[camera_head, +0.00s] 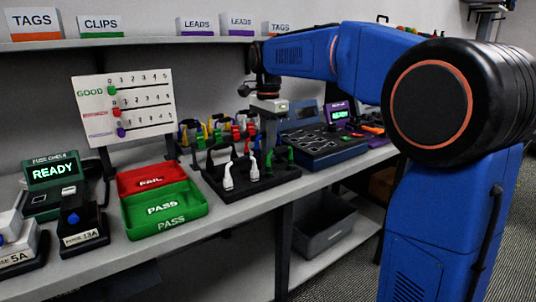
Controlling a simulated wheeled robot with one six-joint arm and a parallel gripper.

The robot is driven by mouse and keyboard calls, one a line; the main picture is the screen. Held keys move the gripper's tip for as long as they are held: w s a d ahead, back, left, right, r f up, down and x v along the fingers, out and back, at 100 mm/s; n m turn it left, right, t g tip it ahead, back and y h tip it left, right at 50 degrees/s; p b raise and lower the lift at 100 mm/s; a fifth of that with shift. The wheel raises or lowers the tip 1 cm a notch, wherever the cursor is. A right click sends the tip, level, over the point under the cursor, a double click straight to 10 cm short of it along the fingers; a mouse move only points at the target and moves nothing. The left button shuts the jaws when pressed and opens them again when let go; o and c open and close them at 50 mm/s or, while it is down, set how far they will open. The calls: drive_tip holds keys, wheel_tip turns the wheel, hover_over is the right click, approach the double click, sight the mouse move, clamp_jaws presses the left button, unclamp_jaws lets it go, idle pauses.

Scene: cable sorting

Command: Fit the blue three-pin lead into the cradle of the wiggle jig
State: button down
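My gripper (269,140) points down over the black rack of leads (255,190). Its fingers are small and dark against the leads, so I cannot tell whether they are open or hold anything. White, black and green plugs stand in this rack. Behind it is a row of leads in yellow, red, green and blue (184,137); I cannot single out the blue three-pin lead with certainty. A unit with a lit purple-framed screen (341,112) stands at the back right, partly behind my arm. I cannot tell whether it is the wiggle jig, and no cradle is clearly visible.
A dark blue box with a slotted top (322,145) stands right of the rack. Red FAIL (150,176) and green PASS (163,230) trays lie left of it. A fuse checker (54,172) reads READY. A score board (124,105) stands behind. A shelf (130,41) runs above.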

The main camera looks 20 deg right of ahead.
drive_tip(key=shift+r, duration=5.1)
drive_tip(key=shift+d, duration=0.1)
